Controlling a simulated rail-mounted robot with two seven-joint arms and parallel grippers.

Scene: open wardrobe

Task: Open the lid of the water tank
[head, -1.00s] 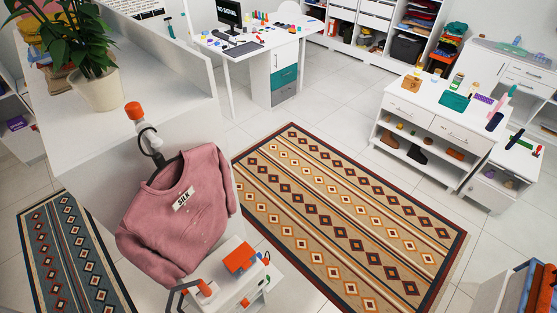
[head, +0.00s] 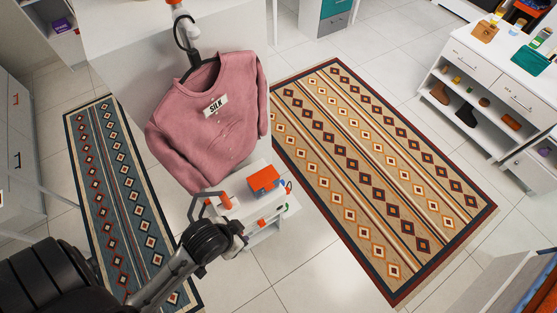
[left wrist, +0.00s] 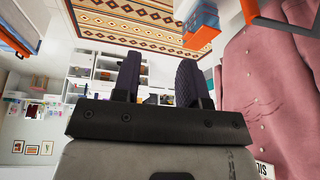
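A small white unit (head: 258,206) stands on the floor below the hanging sweater. An orange block-shaped part (head: 264,179) sits on its top; it looks like the water tank lid, but I cannot tell for sure or see a gap under it. It also shows at the top of the left wrist view (left wrist: 204,29). A grey bar-like handle with an orange end (head: 222,200) is at the unit's left. My left gripper (left wrist: 160,82) has its dark fingers apart with nothing between them. My right gripper is out of view.
A pink sweater (head: 215,120) hangs just above and left of the unit, close beside my left gripper in the wrist view. A patterned rug (head: 385,180) lies to the right, a blue-grey rug (head: 118,190) to the left. Bare tiles (head: 310,270) are in front.

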